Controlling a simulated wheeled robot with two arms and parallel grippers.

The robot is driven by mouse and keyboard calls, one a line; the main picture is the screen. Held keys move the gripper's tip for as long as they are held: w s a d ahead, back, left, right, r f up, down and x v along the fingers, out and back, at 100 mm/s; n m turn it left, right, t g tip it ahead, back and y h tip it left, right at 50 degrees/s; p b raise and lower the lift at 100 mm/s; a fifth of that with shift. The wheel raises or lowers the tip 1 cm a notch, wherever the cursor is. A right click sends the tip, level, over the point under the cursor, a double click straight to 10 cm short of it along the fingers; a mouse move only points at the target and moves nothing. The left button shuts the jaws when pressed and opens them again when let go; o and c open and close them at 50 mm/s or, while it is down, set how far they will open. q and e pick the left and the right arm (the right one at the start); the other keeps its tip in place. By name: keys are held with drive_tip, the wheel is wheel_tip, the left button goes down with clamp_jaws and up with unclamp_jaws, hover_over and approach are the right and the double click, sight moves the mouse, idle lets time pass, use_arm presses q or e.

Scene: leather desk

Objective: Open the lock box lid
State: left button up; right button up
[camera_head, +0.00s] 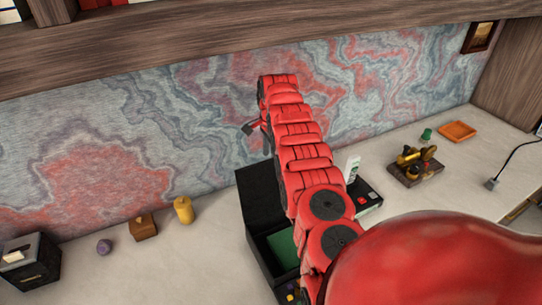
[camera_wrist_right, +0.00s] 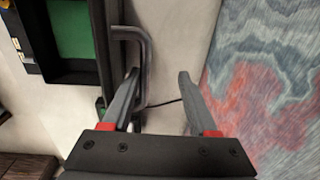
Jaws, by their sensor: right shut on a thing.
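The black lock box (camera_head: 256,255) stands on the desk, partly hidden behind my right arm. Its green interior (camera_head: 284,248) shows, and also in the wrist view (camera_wrist_right: 72,28). The dark lid (camera_head: 262,197) is raised off the opening, tilted up at the back. A grey bar handle (camera_wrist_right: 147,55) shows on the lid's edge. My right gripper (camera_wrist_right: 158,80) is shut on the handle, which lies between the fingers close to the left one. My left gripper is not in view.
A black box (camera_head: 28,270), purple object (camera_head: 104,247), wooden block (camera_head: 143,228) and yellow cylinder (camera_head: 183,210) stand at left. A dark stand with brown items (camera_head: 416,168) and an orange tray (camera_head: 458,131) are at right. The marbled wall (camera_head: 110,130) rises behind; a shelf overhangs.

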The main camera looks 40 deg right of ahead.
drive_tip(key=shift+s+r, duration=0.1)
drive_tip(key=shift+s, duration=0.05)
wheel_tip(320, 180, up, 7)
drive_tip(key=shift+s+r+p, duration=0.2)
drive_tip(key=shift+s+p, duration=0.1)
drive_tip(key=shift+p, duration=0.1)
drive_tip(key=shift+a, duration=0.1)
idle(0.4)
drive_tip(key=shift+f, duration=0.1)
